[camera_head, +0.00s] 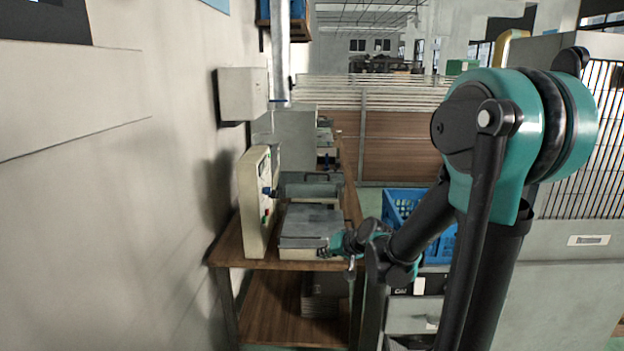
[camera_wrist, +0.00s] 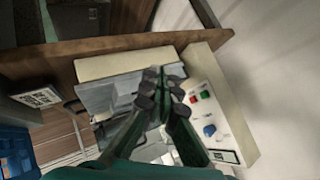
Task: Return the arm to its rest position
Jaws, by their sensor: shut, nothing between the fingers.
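My teal and black arm reaches from the right of the head view toward the wooden workbench (camera_head: 226,252). My gripper (camera_head: 326,252) is at the front right edge of a grey metal tray unit (camera_head: 306,226) on the bench. In the wrist view my gripper (camera_wrist: 160,75) has its dark fingertips together, with nothing seen between them. The tray unit (camera_wrist: 100,96) lies behind the fingers there. I cannot tell whether the fingers touch it.
A cream control panel (camera_head: 256,205) with a blue knob and red and green buttons stands left of the tray unit. A blue crate (camera_head: 402,203) stands right of the bench. A wall runs along the left. A grey cabinet (camera_head: 575,245) is at the right.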

